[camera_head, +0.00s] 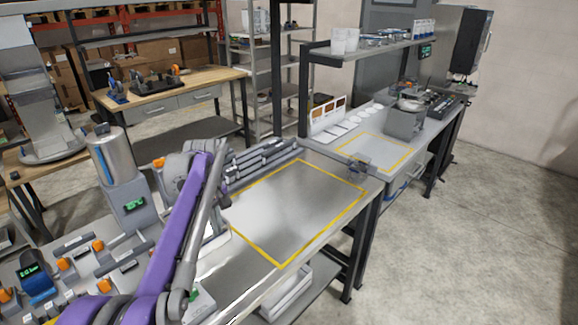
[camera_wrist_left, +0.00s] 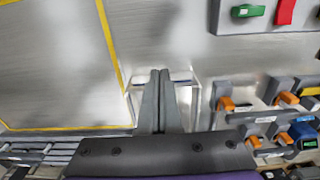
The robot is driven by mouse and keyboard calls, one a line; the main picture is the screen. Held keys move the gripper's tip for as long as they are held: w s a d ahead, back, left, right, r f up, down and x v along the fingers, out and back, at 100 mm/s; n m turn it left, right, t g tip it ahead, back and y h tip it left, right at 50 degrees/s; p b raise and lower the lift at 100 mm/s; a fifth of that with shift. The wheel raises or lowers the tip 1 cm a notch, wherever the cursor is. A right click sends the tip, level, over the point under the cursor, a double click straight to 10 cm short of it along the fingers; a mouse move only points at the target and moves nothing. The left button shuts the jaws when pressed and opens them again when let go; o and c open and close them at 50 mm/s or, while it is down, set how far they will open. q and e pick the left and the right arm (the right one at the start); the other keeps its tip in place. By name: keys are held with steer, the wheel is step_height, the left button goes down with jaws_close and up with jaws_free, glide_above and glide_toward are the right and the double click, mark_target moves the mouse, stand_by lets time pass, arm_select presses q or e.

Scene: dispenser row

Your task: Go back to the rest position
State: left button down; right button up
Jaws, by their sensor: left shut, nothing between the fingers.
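My left arm, with its purple links, reaches up from the bottom left of the head view and across the dispenser bench. My left gripper (camera_wrist_left: 160,76) shows clearly in the wrist view, its two fingers together with nothing between them. It is above a small clear or white frame (camera_wrist_left: 193,104) on the metal bench top, and the fingers hide part of that frame. In the head view the arm hides much of the gripper. My right gripper is in neither view.
A yellow-outlined area (camera_head: 300,205) on the bench is empty. Metal tubes (camera_head: 262,160) lie along its back. A display unit with a metal cylinder (camera_head: 112,157) and orange-knobbed dispensers (camera_wrist_left: 262,122) stand close to my arm. A second bench (camera_head: 385,148) lies beyond.

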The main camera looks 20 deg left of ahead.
arm_select(q)
steer(key=s+d+f+m+t, duration=0.3)
steer(key=s+d+m, duration=0.5)
steer(key=d, duration=0.6)
steer(key=s+d+f+m+t, duration=0.2)
steer(key=s+d+f+m, duration=0.3)
steer(key=s, duration=0.8)
step_height(320, 180, down, 3)
steer(key=d, duration=0.2)
steer(key=shift+d+f+t, duration=0.15)
steer(key=shift+d+t, duration=0.15)
